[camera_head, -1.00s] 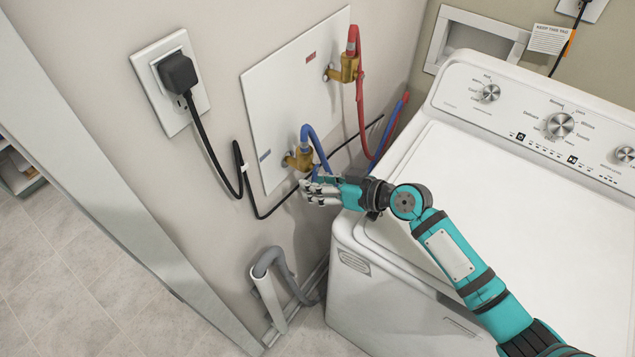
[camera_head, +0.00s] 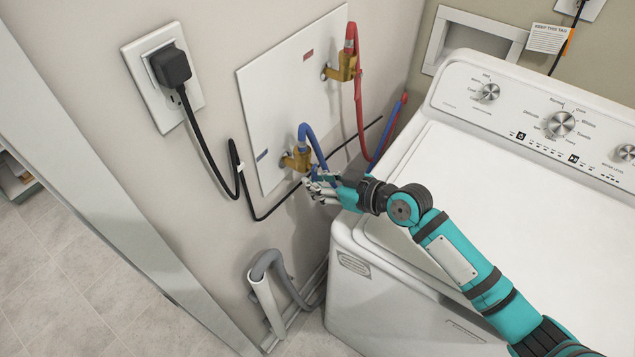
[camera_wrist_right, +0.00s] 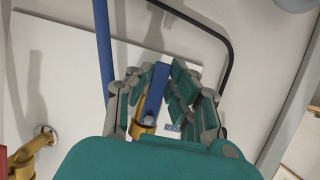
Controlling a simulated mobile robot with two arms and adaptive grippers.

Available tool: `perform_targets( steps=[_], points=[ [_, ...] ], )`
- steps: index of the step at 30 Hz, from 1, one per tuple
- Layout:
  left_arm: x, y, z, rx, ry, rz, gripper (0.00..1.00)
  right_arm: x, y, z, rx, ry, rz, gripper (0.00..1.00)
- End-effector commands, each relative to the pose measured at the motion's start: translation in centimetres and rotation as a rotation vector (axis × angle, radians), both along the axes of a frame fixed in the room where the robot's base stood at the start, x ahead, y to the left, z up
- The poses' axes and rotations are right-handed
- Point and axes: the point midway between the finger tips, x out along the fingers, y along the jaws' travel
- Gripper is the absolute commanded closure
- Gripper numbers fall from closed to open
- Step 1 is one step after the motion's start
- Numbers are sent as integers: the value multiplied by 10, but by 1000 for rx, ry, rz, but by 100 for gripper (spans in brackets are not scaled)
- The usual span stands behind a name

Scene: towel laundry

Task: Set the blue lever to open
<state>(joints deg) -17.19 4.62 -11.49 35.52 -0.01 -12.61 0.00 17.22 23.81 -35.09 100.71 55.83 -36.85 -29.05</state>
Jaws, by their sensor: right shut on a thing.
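The blue lever (camera_wrist_right: 155,92) is in the right wrist view, on a brass valve (camera_wrist_right: 141,129). It lies between the fingers of my right gripper (camera_wrist_right: 157,90), which is shut on it. In the head view my right gripper (camera_head: 318,184) is just below and right of the lower brass valve (camera_head: 298,159), and its fingers hide the lever there. A blue hose (camera_head: 309,139) arches from this valve and passes behind the gripper. My left gripper is not in view.
A red hose (camera_head: 358,98) hangs from the upper brass valve (camera_head: 342,66) on a white wall panel (camera_head: 275,100). The white washer (camera_head: 500,190) stands close under my right arm. A black cord (camera_head: 203,135) and a grey drain pipe (camera_head: 265,295) are at the left.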

Motion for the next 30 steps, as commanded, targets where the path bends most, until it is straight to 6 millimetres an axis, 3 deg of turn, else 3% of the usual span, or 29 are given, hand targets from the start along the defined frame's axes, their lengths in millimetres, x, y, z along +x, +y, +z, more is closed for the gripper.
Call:
perform_targets(
  steps=[1, 6, 16, 30],
  points=[
    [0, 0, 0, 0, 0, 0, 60, 1, -1, 0, -2, -1, -1, 80],
    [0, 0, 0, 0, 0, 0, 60, 1, -1, 0, -1, 0, -2, 60],
    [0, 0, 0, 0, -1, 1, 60, -2, -5, 2, -1, 1, -2, 60],
    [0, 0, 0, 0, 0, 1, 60, -51, -72, 35, -4, 1, -2, 60]
  ],
)
